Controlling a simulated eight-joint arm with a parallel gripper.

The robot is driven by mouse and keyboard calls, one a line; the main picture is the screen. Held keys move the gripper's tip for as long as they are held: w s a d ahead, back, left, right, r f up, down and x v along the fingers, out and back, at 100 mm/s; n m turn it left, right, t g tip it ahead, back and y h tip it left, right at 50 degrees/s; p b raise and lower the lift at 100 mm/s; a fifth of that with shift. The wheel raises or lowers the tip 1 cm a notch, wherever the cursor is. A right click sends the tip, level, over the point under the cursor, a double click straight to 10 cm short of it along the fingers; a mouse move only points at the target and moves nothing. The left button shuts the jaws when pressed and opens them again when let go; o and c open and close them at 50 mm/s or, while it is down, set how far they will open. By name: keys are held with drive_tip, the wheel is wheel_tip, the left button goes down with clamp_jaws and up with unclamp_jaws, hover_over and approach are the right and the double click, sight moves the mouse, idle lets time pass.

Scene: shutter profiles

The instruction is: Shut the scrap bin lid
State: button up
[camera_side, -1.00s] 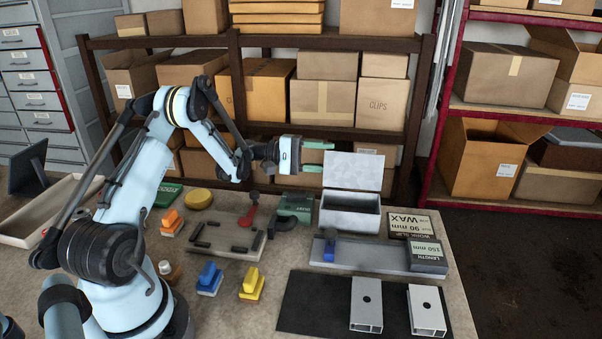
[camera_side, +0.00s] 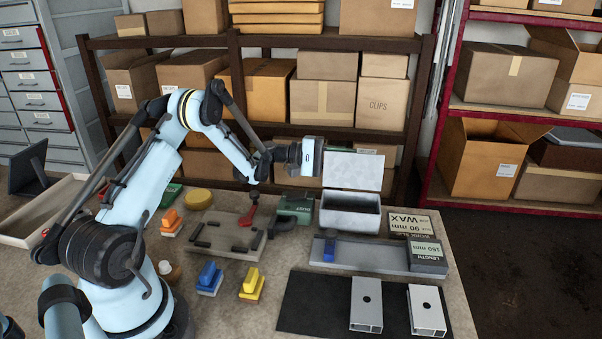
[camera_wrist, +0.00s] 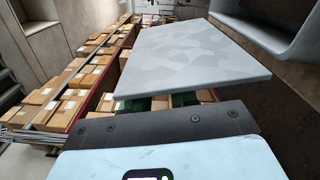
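The scrap bin (camera_side: 350,220) is a grey metal box at the back right of the bench, open at the top. Its grey lid (camera_side: 353,170) stands raised, close to upright, at the bin's back edge. In the wrist view the lid (camera_wrist: 185,55) is a broad plate across the middle, with part of the bin (camera_wrist: 285,35) at upper right. My gripper (camera_side: 312,157) is at the lid's left edge in the side view. Its green fingers are hidden behind the lid there. Only small green patches show in the wrist view, so the finger opening and any contact are unclear.
A grey channel (camera_side: 365,253) with a blue block lies in front of the bin, beside labelled blocks (camera_side: 428,255). A green device (camera_side: 295,207) stands left of the bin. Shelves with boxes (camera_side: 325,98) rise behind. A dark mat (camera_side: 320,305) holds two profiles.

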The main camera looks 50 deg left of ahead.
sight(344, 159)
clamp_jaws()
drive_tip(key=shift+s, duration=0.1)
drive_tip(key=shift+s+d+r+m, duration=0.2)
drive_tip(key=shift+d+r+m, duration=0.05)
drive_tip(key=shift+m, duration=0.35)
drive_tip(key=shift+s+d+r+m, duration=0.2)
drive_tip(key=shift+m, duration=0.4)
drive_tip(key=m, duration=0.1)
drive_tip(key=s+d+m, duration=0.1)
drive_tip(key=shift+r+m, duration=0.3)
drive_tip(key=shift+s+d+r+m, duration=0.1)
drive_tip(key=shift+s+d+m, duration=0.55)
drive_tip(key=shift+m, duration=0.55)
drive_tip(key=shift+s+d+m, duration=0.35)
drive_tip(key=shift+m, duration=0.4)
drive_tip(key=shift+s+d+m, duration=0.3)
drive_tip(key=shift+m, duration=0.45)
